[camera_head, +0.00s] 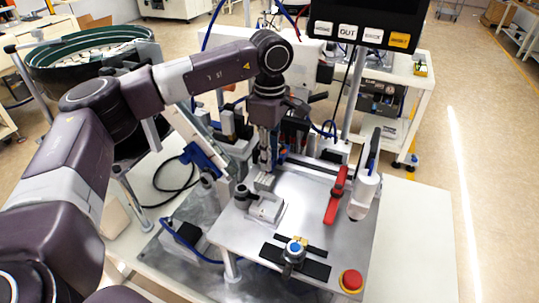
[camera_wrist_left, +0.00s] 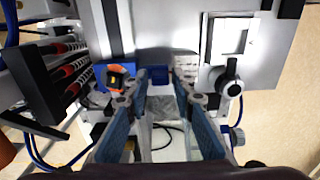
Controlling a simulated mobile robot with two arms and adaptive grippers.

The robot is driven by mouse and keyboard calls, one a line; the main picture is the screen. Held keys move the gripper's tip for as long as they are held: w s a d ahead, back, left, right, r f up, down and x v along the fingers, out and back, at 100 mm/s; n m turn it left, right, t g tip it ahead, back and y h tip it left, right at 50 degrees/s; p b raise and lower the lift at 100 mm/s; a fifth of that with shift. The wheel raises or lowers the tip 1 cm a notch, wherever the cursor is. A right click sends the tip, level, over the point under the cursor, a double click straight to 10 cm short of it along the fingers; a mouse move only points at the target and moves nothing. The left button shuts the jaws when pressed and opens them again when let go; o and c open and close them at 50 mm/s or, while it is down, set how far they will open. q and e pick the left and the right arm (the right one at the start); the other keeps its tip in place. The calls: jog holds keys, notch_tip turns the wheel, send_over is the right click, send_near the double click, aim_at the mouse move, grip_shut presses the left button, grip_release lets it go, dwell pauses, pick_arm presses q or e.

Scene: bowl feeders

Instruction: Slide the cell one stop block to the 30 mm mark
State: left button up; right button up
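My left gripper (camera_head: 267,170) points down over the back left edge of the metal plate (camera_head: 315,215). In the left wrist view its two blue fingers (camera_wrist_left: 160,78) stand apart. A small dark blue block (camera_wrist_left: 157,75) shows between the fingertips, with gaps on both sides; it may be the stop block, but I cannot tell for sure. The 30 mm mark and any scale are too small to make out. My right gripper is out of view.
A bowl feeder (camera_head: 90,50) is back left, a display (camera_head: 365,22) above. Blue hoses run close by.

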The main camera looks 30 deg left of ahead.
pick_arm(q)
jog(key=shift+r, duration=0.3)
notch_tip(320, 180, up, 11)
jog(key=shift+r, duration=0.2)
jog(key=shift+o, duration=0.7)
